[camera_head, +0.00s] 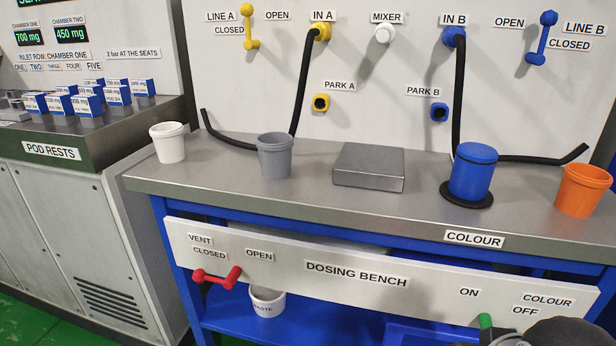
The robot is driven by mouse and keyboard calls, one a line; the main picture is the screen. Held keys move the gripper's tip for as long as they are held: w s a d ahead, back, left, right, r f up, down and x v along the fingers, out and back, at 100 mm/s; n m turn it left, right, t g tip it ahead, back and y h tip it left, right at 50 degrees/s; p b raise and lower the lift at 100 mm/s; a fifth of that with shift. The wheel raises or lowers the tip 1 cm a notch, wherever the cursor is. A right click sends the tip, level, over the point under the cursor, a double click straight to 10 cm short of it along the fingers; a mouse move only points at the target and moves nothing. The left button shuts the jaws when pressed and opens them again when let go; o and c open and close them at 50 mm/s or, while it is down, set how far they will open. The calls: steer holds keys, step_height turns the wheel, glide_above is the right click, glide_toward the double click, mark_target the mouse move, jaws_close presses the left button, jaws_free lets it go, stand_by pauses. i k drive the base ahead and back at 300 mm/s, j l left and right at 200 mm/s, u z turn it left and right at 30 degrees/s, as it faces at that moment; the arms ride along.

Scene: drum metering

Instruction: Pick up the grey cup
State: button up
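The grey cup (274,158) stands upright on the steel top of the dosing bench (330,211), left of the middle. It stands in front of the black hose that hangs from IN A. A flat grey metal block (369,168) lies to its right, with a gap between them. The fingers of my gripper do not show. A dark rounded shape cut off at the bottom right edge may be part of my arm. Nothing is touching the cup except the bench and possibly the hose behind it, where contact is unclear.
A white cup (168,143) stands left of the grey one. A blue canister (473,172) on a black disc and an orange cup (582,190) stand to the right. A red vent lever (217,277) sticks out from the bench front. The bench top before the grey cup is clear.

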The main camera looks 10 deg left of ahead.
mark_target(275, 148)
steer(key=u, duration=1.1)
